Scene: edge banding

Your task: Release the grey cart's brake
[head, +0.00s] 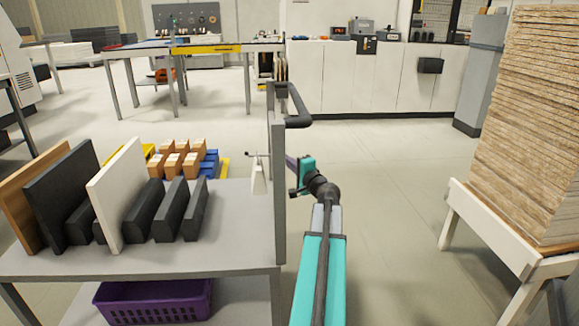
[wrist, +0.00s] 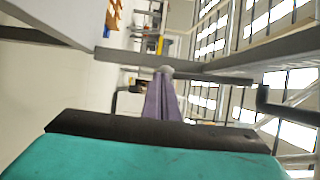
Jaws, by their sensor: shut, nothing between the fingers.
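The grey cart (head: 235,225) stands at the left in the head view, with an upright post (head: 278,190) at its right end and a black push handle (head: 298,122) on top. A small lever on a pale bracket (head: 258,177) shows just left of the post; it may be the brake, but I cannot tell its setting. My gripper (head: 289,161) is right of the post, its purple fingers shut and empty, pointing toward the post. In the wrist view the closed fingers (wrist: 164,78) reach close to a grey bar of the cart (wrist: 205,67); contact is unclear.
A stack of boards (head: 530,120) on a white stand is at the right. The floor (head: 385,200) between is clear.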

